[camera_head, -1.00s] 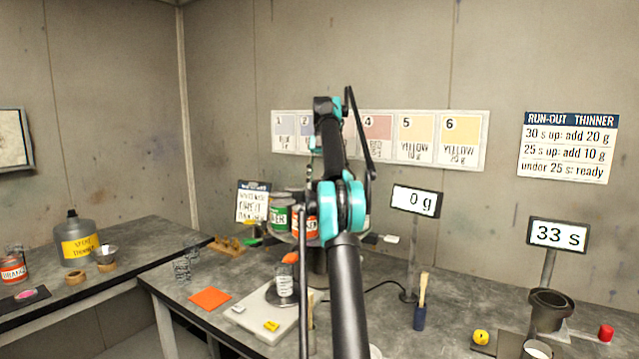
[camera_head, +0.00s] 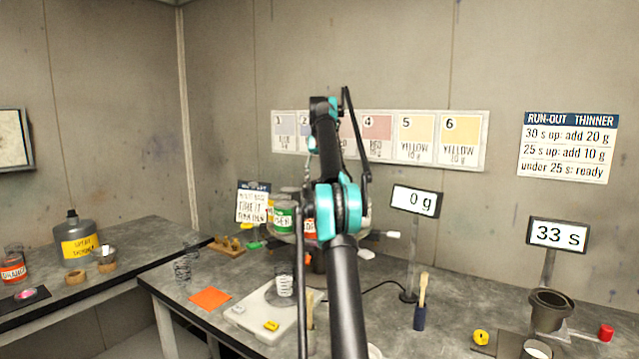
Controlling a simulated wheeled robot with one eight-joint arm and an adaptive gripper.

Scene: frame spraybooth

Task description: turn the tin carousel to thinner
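The tin carousel stands at the back of the middle bench, largely hidden behind my arm. A tin with a green label (camera_head: 285,219) shows on its left side, and part of a tin with an orange-red label (camera_head: 309,227) shows beside it. A white-tipped handle (camera_head: 392,234) sticks out to the right. I cannot make out a thinner label on the carousel. My gripper is not distinguishable; my arm stands in front of the carousel and covers its middle.
A scale (camera_head: 263,312) with a small clear cup (camera_head: 285,285) sits in front of the carousel. Displays read 0 g (camera_head: 416,201) and 33 s (camera_head: 558,234). A brush in a blue holder (camera_head: 420,315) stands right. A thinner jug (camera_head: 79,240) is on the left bench.

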